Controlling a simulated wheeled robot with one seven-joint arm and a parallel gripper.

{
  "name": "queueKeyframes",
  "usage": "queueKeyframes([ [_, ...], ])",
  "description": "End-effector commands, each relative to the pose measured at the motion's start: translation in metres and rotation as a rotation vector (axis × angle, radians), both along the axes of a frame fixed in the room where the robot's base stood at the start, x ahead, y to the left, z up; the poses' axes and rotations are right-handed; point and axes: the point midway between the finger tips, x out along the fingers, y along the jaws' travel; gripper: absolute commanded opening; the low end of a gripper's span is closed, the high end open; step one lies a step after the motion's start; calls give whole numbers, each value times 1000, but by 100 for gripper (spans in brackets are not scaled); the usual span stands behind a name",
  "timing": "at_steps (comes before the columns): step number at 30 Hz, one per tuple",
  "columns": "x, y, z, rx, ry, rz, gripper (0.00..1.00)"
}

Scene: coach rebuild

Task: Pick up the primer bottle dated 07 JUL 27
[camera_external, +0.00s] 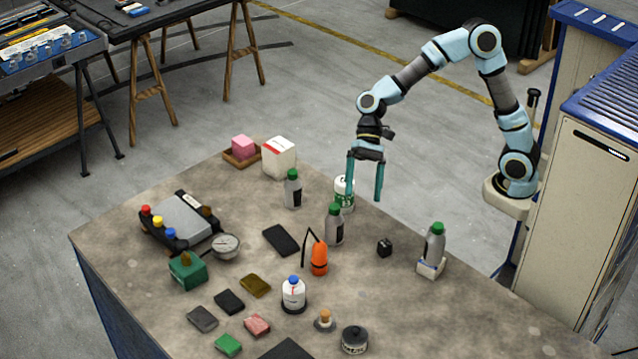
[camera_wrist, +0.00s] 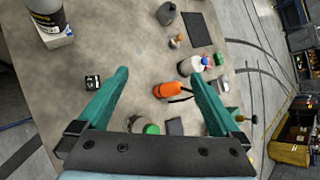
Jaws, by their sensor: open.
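Three grey bottles with green caps and dark labels show in the external view. One stands at the back (camera_external: 292,190), one near the middle (camera_external: 334,226), and one at the right on a white block (camera_external: 434,246). The right one also shows at the top left of the wrist view (camera_wrist: 46,16). No date is legible on any of them. My gripper (camera_external: 365,196) is open and empty, pointing down above the table near the middle bottle. In the wrist view its fingers (camera_wrist: 160,78) are spread apart, with a green cap (camera_wrist: 152,129) partly hidden near the gripper's base.
A white-and-green can (camera_external: 343,192) stands just behind the middle bottle. An orange bottle (camera_external: 319,260), a black cube (camera_external: 384,247) and a white blue-capped bottle (camera_external: 293,295) stand nearby. A dark flat slab (camera_external: 281,240) lies left. Bare table lies around the black cube.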

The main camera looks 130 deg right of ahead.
Motion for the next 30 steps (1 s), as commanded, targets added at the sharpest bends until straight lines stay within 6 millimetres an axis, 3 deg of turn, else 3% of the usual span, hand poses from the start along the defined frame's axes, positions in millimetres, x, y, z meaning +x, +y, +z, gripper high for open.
queueKeyframes([
  [1, 2, -30, -5, 82, -28, -99, 100],
  [3, 4, -67, 1, 202, -74, -227, 100],
  [9, -13, -164, 30, 487, -213, -503, 100],
  [14, -38, -222, 50, 646, -311, -636, 100],
  [21, -88, -296, 76, 844, -457, -781, 100],
  [30, -84, -291, -27, 852, -447, -775, 100],
])
